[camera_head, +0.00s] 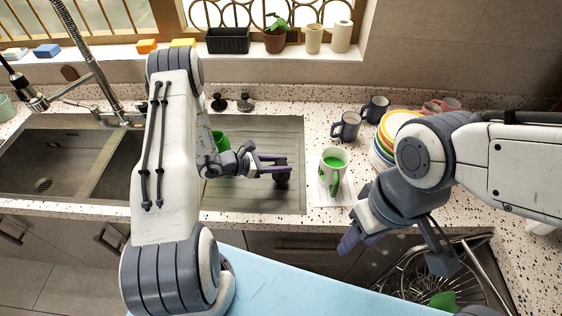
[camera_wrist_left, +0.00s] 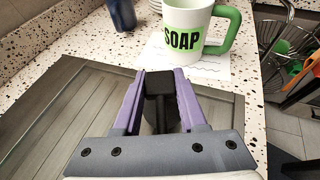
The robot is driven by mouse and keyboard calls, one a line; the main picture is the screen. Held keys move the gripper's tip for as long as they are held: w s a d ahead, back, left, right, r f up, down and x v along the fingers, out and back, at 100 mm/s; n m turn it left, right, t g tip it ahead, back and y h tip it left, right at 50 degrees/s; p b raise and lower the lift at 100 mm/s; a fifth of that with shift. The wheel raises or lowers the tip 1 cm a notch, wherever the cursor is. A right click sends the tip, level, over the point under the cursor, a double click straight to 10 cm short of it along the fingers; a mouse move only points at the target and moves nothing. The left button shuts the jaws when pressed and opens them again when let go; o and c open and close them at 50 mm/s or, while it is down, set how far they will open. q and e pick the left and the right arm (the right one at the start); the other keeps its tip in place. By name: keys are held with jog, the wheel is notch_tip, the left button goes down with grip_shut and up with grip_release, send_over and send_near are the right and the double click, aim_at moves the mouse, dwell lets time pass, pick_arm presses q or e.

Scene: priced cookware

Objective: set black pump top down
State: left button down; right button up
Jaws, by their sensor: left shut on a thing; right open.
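The black pump top (camera_head: 282,181) is held between the fingers of my left gripper (camera_head: 274,165), over the ribbed drainboard of the sink. In the left wrist view the dark pump top (camera_wrist_left: 158,88) sits between the purple fingers (camera_wrist_left: 158,100). I cannot tell whether its lower end touches the drainboard. A white mug marked SOAP (camera_wrist_left: 189,28), with a green handle and green inside, stands to the right of the left gripper on a white sheet; it also shows in the head view (camera_head: 331,166). My right gripper (camera_head: 397,247) is open and empty at the counter's front edge.
The grey drainboard (camera_head: 250,200) is largely clear around the left gripper. A green item (camera_head: 219,140) is partly hidden behind my left arm. Two dark mugs (camera_head: 347,126) and a stack of colored bowls (camera_head: 399,120) stand at the right. A wire rack (camera_head: 400,275) lies below the right gripper.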

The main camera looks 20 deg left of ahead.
pick_arm(q)
jog(key=shift+f, duration=0.2)
jog(key=shift+c, duration=2.3)
grip_release()
